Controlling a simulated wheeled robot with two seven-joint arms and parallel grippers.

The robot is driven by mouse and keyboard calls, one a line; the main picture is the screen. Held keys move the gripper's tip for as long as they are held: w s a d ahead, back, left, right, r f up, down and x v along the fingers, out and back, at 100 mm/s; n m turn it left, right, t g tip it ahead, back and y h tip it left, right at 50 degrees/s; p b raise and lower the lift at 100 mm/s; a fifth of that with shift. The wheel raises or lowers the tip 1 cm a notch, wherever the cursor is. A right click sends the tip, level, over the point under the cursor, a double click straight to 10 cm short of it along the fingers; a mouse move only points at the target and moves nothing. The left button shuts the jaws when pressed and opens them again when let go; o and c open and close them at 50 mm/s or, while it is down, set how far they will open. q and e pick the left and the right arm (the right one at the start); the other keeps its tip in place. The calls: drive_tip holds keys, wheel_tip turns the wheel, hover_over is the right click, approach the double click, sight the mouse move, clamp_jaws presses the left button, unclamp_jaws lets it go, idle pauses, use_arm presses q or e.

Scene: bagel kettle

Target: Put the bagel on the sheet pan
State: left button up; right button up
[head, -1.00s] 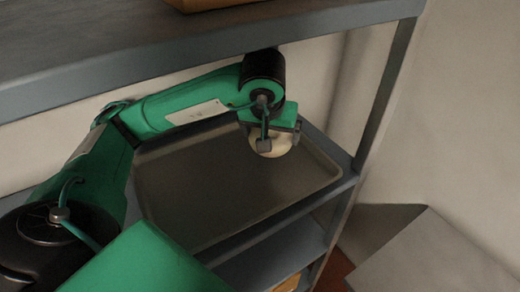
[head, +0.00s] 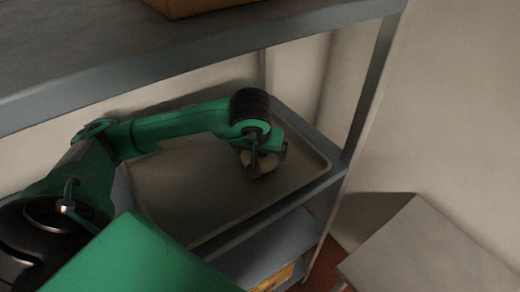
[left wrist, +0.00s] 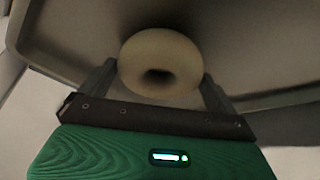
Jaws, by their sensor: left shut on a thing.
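The bagel (head: 258,160) is pale and ring-shaped. My left gripper (head: 264,165) is shut on it, over the right part of the sheet pan. In the left wrist view the bagel (left wrist: 160,65) sits between the two fingers of the gripper (left wrist: 160,85), its hole visible. The sheet pan (head: 190,195) is a dark, shallow rimmed tray on a shelf; it also fills much of the left wrist view (left wrist: 260,45). The bagel is low over the pan; I cannot tell whether it touches. My right gripper is not in view.
A grey upper shelf (head: 200,60) hangs above my left arm, with a brown box (head: 195,6) on it. A shelf post (head: 358,110) stands right of the pan. A lower shelf (head: 260,255) holds a yellowish item (head: 275,278). A grey surface (head: 430,250) stands at the lower right.

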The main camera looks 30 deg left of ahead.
use_arm(q)
drive_tip(key=shift+f+b, duration=0.2)
drive_tip(key=shift+b, duration=0.1)
drive_tip(key=o, duration=0.7)
drive_tip(key=shift+r, duration=0.1)
drive_tip(key=shift+r+p, duration=0.25)
drive_tip(key=shift+p, duration=0.2)
drive_tip(key=shift+s+d+r+b, duration=0.1)
drive_tip(key=shift+s+r+b, duration=0.05)
drive_tip(key=shift+r+b, duration=0.2)
drive_tip(key=shift+v, duration=5.5)
